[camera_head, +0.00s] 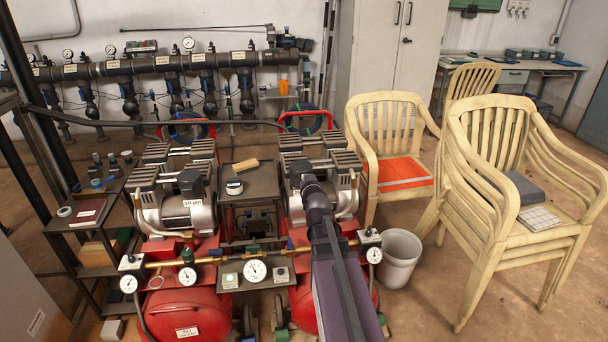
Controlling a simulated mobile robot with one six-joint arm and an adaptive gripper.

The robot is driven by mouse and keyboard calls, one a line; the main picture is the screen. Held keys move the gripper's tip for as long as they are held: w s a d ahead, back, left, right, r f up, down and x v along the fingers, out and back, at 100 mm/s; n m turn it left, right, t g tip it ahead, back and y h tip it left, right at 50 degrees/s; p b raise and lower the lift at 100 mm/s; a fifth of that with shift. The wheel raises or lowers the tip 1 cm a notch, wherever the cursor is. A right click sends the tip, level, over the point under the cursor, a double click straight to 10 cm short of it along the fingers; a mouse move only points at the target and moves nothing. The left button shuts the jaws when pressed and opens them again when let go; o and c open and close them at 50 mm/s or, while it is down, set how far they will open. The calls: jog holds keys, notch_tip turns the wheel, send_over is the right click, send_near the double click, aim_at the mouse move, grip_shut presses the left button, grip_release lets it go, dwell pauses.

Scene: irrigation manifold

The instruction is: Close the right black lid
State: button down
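Two red-based compressors stand side by side, the left compressor (187,212) and the right compressor (296,206). Each carries black ribbed parts on top; one black ribbed part (346,161) is on the right compressor's right side. I cannot tell which black part is the right lid, or whether it is open. My arm reaches up from the bottom edge, and its dark end with my gripper (311,184) lies over the right compressor, hiding part of it. The fingers are too small and dark to read. I cannot tell whether they touch anything.
A dark stand (240,183) between the compressors holds a brush and a small round item. A brass pipe with gauges (255,270) crosses in front. A white bucket (400,256) and stacked cream chairs (510,210) stand right. Pipes (140,66) line the back wall.

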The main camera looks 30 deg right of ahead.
jog(key=shift+s+a+f+b, duration=0.25)
jog(key=shift+s+a+f, duration=0.05)
jog(key=shift+s, duration=0.5)
jog(key=shift+s+a+f+b, duration=0.25)
jog(key=shift+s+a+f, duration=0.1)
jog(key=shift+s, duration=0.5)
jog(key=shift+s+a+f+b, duration=0.25)
jog(key=shift+s+a+f, duration=0.05)
jog(key=shift+s, duration=0.5)
jog(key=s+a+f+n+g+y, duration=0.1)
jog(key=a+f+n+g+y, duration=0.2)
jog(key=a+f, duration=0.4)
jog(key=s+a+f+g+y, duration=0.2)
jog(key=a+f+g+y, duration=0.15)
jog(key=a, duration=0.65)
jog(key=s+a+f+n+g, duration=0.1)
jog(key=s+a+f+g, duration=0.4)
jog(key=s+a+g, duration=0.4)
notch_tip(320, 180, up, 23)
jog(key=s+p, duration=0.1)
jog(key=p, duration=2.1)
jog(key=shift+s+a+f+h+p, duration=0.15)
jog(key=shift+s+a+h+p, duration=0.05)
jog(key=shift+s+h+p, duration=0.15)
